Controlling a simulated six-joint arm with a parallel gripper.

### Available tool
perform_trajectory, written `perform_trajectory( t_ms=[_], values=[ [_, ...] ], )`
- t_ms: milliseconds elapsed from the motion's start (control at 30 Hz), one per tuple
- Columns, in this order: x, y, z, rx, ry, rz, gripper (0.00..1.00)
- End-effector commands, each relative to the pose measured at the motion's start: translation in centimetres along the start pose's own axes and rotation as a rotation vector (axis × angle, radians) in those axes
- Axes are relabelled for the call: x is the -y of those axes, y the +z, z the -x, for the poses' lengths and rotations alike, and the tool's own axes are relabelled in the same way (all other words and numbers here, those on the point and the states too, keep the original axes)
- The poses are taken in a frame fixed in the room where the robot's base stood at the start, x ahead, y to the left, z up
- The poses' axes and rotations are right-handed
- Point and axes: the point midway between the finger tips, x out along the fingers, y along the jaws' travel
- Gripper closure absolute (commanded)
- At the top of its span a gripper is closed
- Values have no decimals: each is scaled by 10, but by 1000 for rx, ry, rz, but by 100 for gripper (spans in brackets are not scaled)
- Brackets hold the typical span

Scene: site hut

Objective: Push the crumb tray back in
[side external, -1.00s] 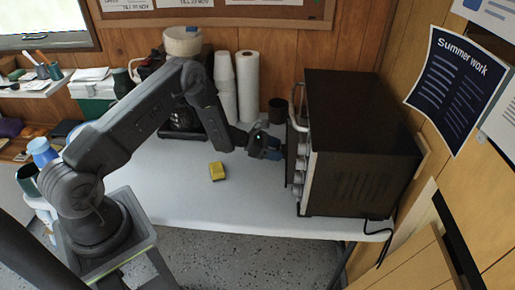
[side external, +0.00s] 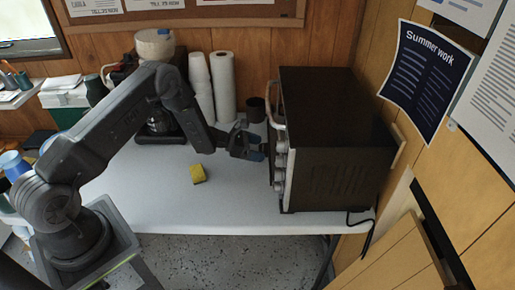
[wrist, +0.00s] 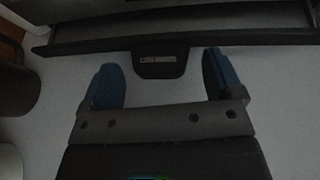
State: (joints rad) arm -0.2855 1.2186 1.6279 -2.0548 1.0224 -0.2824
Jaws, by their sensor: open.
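The oven (side external: 340,150) is a dark box at the right end of the white table, its knobbed front facing left. In the wrist view, the crumb tray (wrist: 160,64) shows as a dark front bar with a labelled tab in the middle. A grey strip of tray lies between this bar and the oven, so it is partly out. In the side view I cannot make out the tray. My gripper (wrist: 163,84) is open and empty, its two blue fingers either side of the tab and just short of the bar. It also shows close to the oven front in the side view (side external: 260,150).
A yellow sponge (side external: 198,173) lies on the table left of the oven. A dark cup (side external: 256,109), a paper roll (side external: 223,85), stacked white cups (side external: 201,85) and a coffee maker (side external: 160,120) stand along the back. The table's front area (side external: 210,210) is clear.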

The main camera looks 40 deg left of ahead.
Motion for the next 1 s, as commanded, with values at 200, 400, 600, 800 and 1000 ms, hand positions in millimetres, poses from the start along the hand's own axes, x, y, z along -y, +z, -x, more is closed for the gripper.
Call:
perform_trajectory(
  t_ms=[200,400,600,800,1000],
  values=[
    [-2,1,36,1,5,2,14],
    [-2,1,83,1,6,2,14],
    [-1,1,118,2,5,1,14],
    [0,0,133,1,2,0,14],
    [0,0,134,1,1,0,14]
  ],
)
